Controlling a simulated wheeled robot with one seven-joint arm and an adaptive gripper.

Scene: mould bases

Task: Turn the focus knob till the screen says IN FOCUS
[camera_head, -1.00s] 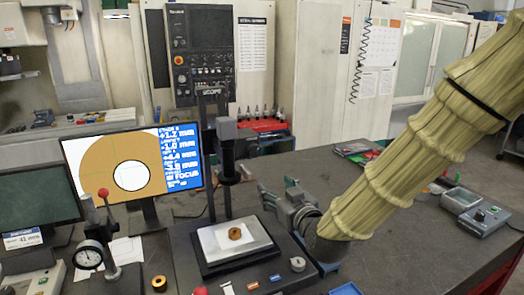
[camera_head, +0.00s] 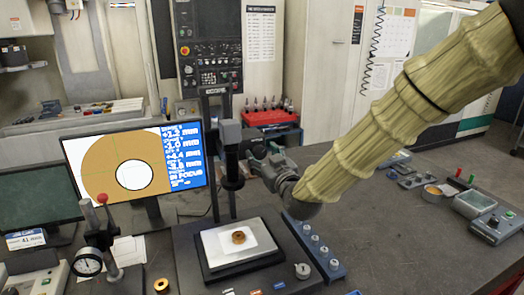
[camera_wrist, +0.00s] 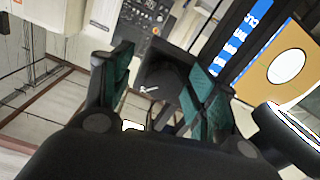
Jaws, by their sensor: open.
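The monitor (camera_head: 135,165) shows a brown ring with a white centre; its blue panel appears to end in "IN FOCUS". The camera stand (camera_head: 231,140) rises behind the plate (camera_head: 214,251), where a small brass ring (camera_head: 238,237) lies. A silver knob (camera_head: 302,270) sits at the base's front right; I cannot tell if it is the focus knob. My gripper (camera_head: 258,150) is open, right of the stand's upper part. In the wrist view its green-padded fingers (camera_wrist: 163,72) stand either side of a dark part with a small white mark; contact is unclear.
A blue rack (camera_head: 318,250) with several silver pieces stands right of the base. A dial gauge (camera_head: 88,262) and red-ball lever (camera_head: 102,198) stand front left. A control box (camera_head: 492,224) is at far right. The table between is mostly clear.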

